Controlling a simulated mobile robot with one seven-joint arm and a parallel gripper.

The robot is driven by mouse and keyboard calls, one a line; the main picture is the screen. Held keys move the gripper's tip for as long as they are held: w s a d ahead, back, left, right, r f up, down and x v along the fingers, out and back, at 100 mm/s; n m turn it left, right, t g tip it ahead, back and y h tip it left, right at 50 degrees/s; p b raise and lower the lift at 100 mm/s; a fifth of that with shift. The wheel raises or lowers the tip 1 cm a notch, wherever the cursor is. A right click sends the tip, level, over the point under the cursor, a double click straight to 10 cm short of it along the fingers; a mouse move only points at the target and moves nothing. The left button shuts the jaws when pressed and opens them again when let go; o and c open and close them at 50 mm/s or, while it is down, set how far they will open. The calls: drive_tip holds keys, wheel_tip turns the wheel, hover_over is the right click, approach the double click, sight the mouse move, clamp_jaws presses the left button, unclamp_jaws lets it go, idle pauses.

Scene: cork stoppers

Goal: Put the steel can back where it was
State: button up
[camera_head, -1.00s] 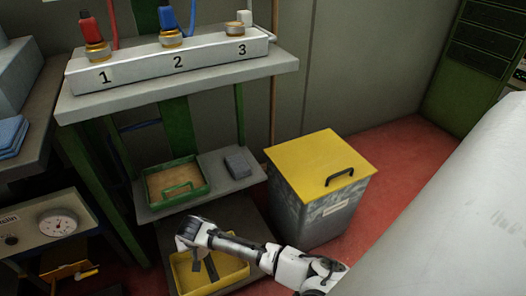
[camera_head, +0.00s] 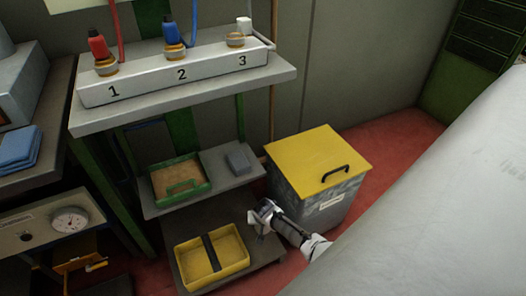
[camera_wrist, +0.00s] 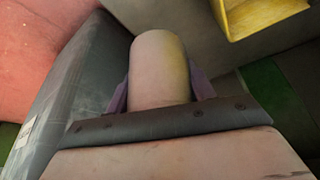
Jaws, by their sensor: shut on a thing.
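The steel can (camera_wrist: 160,65) shows in the wrist view as a plain, dull cylinder. It sits between the two fingers of my gripper (camera_wrist: 160,90), which is shut on it. In the head view my gripper (camera_head: 262,217) is just right of the yellow tray, above the right end of the low shelf and in front of the yellow-lidded bin. I cannot make out the can clearly in the head view. Whether the can touches anything below it is not clear.
The yellow divided tray (camera_head: 238,280) looks empty on the low shelf (camera_head: 205,222). A green tray (camera_head: 205,190) and a grey block (camera_head: 238,161) are on the shelf above. The yellow-lidded bin (camera_head: 292,203) stands close behind my gripper. A numbered rack (camera_head: 150,86) is on top.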

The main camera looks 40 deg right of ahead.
wheel_tip(320, 180, down, 12)
drive_tip(key=b, duration=0.3)
drive_tip(key=shift+r, duration=0.1)
drive_tip(key=shift+b, duration=0.3)
drive_tip(key=o, duration=1.1)
drive_tip(key=shift+c, duration=0.2)
drive_tip(key=p+v, duration=0.5)
drive_tip(key=v, duration=0.7)
